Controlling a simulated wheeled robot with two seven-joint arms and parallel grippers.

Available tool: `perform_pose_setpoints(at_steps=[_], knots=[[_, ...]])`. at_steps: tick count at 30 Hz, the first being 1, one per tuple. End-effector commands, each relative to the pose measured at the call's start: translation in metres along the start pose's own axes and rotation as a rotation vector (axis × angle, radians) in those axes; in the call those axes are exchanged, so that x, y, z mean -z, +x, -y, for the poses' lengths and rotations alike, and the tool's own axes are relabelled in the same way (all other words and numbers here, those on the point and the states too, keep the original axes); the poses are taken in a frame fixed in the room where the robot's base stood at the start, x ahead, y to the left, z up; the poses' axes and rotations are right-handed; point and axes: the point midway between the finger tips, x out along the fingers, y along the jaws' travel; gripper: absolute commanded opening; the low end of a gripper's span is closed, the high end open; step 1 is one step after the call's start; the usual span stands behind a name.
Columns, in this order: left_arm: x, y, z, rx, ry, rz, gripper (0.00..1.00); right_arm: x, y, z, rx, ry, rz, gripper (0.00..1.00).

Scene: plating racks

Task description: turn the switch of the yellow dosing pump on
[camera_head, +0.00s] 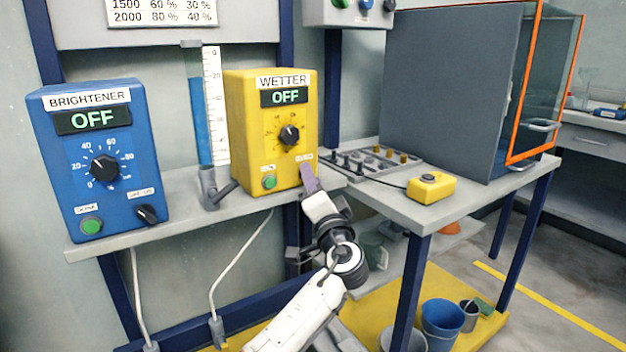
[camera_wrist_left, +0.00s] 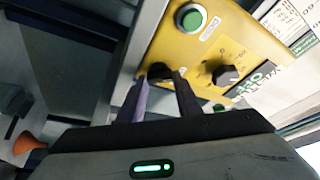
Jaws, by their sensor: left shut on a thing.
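The yellow dosing pump (camera_head: 271,110), labelled WETTER, stands on the grey shelf, and its display (camera_head: 285,96) reads OFF. It has a black dial (camera_head: 289,135) and a green button (camera_head: 269,181). My left gripper (camera_head: 307,172) is at the lower right corner of its front, hiding the switch in the head view. In the left wrist view the fingers (camera_wrist_left: 163,95) are shut on the black switch (camera_wrist_left: 160,72) at the panel's corner. The yellow panel (camera_wrist_left: 205,52), green button (camera_wrist_left: 190,18) and dial (camera_wrist_left: 225,74) show there too. My right gripper is not in view.
A blue pump (camera_head: 100,155) labelled BRIGHTENER, display OFF, stands at left. A blue-filled gauge tube (camera_head: 203,120) and valve (camera_head: 215,190) stand between the pumps.

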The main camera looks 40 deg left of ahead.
Motion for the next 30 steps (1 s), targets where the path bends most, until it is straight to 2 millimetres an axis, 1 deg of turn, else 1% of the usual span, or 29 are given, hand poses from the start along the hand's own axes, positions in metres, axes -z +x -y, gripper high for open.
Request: perform_pose_setpoints(at_steps=[2, 5, 10, 12, 20, 30], knots=[[0.002, 0.000, 0.003, -0.011, 0.025, 0.000, 0.09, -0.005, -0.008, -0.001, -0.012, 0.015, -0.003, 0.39], [0.003, 0.001, 0.005, -0.030, 0.070, 0.000, 0.09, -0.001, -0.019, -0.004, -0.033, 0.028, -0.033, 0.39], [0.005, 0.001, 0.008, -0.079, 0.185, 0.000, 0.09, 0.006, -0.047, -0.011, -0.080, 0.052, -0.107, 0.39], [0.005, 0.001, 0.009, -0.103, 0.242, 0.000, 0.09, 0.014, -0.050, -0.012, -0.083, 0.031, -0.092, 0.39], [0.006, 0.001, 0.011, -0.198, 0.471, 0.000, 0.09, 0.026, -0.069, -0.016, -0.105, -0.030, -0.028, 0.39], [0.007, 0.002, 0.011, -0.321, 0.765, 0.000, 0.09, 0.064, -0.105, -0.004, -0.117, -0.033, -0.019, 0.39]])
